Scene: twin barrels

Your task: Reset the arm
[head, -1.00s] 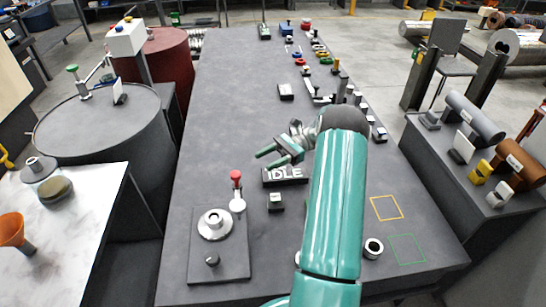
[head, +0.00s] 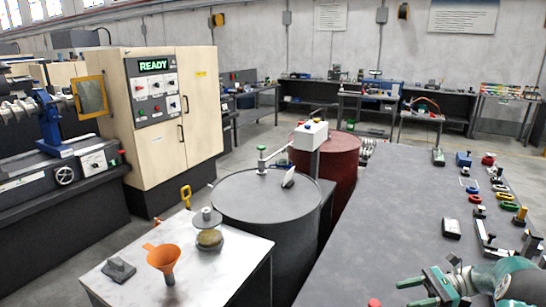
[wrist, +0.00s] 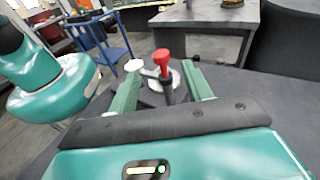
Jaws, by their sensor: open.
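My arm and gripper (head: 415,292) show at the bottom right of the head view, over the dark bench (head: 370,230). The teal fingers are apart with nothing between them and point left. In the wrist view the gripper (wrist: 162,70) is open. A red-knobbed post (wrist: 162,58) stands beyond the fingers, in line with the gap. The fingers do not visibly hold it. A red knob top (head: 374,303) just shows at the bottom edge of the head view. The rest of the arm is cut off there.
A dark barrel (head: 265,222) and a red barrel (head: 335,170) stand left of the bench. A marble-topped table (head: 205,280) holds an orange funnel (head: 162,257). A wooden cabinet (head: 200,110) carries a display (head: 153,65) reading READY. Small parts line the bench's right side.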

